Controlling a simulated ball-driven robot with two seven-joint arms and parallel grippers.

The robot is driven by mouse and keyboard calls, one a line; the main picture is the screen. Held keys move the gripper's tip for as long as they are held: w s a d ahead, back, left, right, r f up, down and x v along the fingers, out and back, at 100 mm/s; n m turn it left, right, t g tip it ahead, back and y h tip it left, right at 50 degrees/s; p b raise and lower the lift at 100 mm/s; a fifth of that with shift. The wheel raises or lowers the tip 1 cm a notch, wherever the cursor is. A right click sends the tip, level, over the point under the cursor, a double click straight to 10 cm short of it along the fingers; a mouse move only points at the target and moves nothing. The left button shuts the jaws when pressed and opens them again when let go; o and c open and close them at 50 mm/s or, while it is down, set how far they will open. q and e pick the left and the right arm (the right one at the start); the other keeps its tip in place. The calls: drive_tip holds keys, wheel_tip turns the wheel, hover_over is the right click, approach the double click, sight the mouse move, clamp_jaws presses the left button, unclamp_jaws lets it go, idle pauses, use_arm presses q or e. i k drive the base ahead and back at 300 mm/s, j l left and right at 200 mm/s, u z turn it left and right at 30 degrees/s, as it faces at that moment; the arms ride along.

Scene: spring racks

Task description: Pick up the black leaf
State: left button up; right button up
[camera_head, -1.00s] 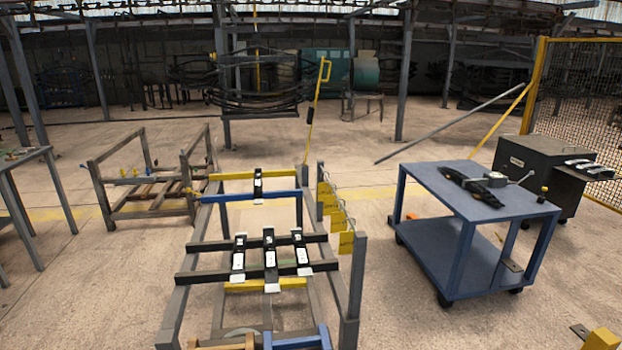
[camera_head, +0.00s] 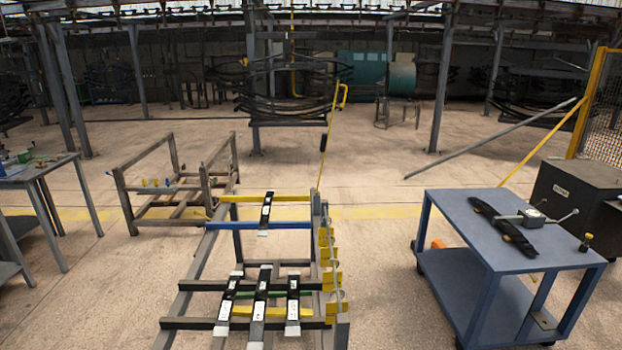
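Several black leaves are in view. Three of them, the left (camera_head: 230,296), middle (camera_head: 261,293) and right (camera_head: 293,299) leaf, lie side by side across the dark bars of the near rack (camera_head: 188,323), with pale labels and ends. Another black leaf (camera_head: 266,211) lies across the yellow and blue bars farther back on this rack. A longer, dark, slightly curved leaf (camera_head: 511,235) lies on the blue cart's top (camera_head: 460,210). I cannot tell which leaf is meant. Neither of my grippers is in view.
Yellow tags (camera_head: 328,256) hang along the near rack's right side. A round-topped grey tool (camera_head: 533,215) lies by the cart's leaf. A dark box (camera_head: 575,198) stands behind the cart. Another rack (camera_head: 150,208) and a table (camera_head: 45,166) stand left. Floor between rack and cart is clear.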

sight(263, 227)
drive_tip(key=i+l+u, duration=0.15)
drive_tip(key=l, duration=0.45)
drive_tip(key=l+u, duration=0.1)
drive_tip(key=l, duration=0.5)
drive_tip(key=i+l+u, duration=0.15)
drive_tip(key=l, duration=0.45)
drive_tip(key=i+l+u, duration=0.1)
drive_tip(key=l, duration=0.25)
drive_tip(key=i+l+u, duration=0.1)
drive_tip(key=i+l, duration=0.15)
drive_tip(key=i+l+u, duration=0.1)
drive_tip(key=l, duration=0.35)
drive_tip(key=i+l+u, duration=0.1)
drive_tip(key=l, duration=0.25)
drive_tip(key=i+l+u, duration=0.15)
drive_tip(key=i+l, duration=0.15)
drive_tip(key=i, duration=0.2)
drive_tip(key=i+l+u, duration=0.15)
drive_tip(key=i+l, duration=0.25)
drive_tip(key=i+l+u, duration=0.2)
drive_tip(key=i+l, duration=0.25)
drive_tip(key=i+l+u, duration=0.15)
drive_tip(key=i+l, duration=0.3)
drive_tip(key=i+l+u, duration=0.15)
drive_tip(key=i+l, duration=0.25)
drive_tip(key=l, duration=0.2)
drive_tip(key=i+l+u, duration=0.15)
drive_tip(key=i+l, duration=0.2)
drive_tip(key=l, duration=0.2)
